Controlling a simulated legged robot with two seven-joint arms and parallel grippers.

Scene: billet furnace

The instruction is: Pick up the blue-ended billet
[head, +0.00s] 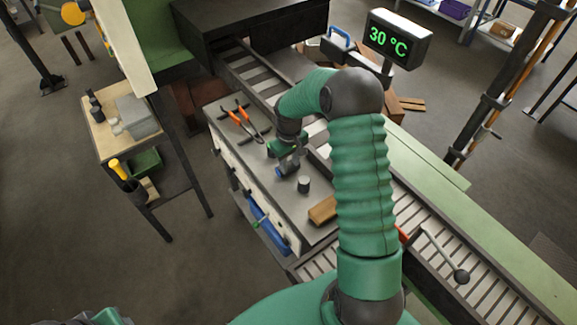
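A small dark cylinder with blue on it, which looks like the blue-ended billet (281,171), is on the grey bench top at my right gripper. My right gripper (288,157) reaches down over the bench, with its fingers at or around this billet. The fingers are small and partly hidden by the wrist, so I cannot tell whether they grip it or only surround it. A plain dark grey billet (304,184) stands upright close by, nearer to me. My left gripper is not in view.
Orange-handled tongs (243,125) lie on the bench left of the gripper. A wooden block (323,210) lies near the bench's front. A roller conveyor (480,280) runs along the right. A display (398,38) reads 30 °C beside the dark furnace housing (250,22).

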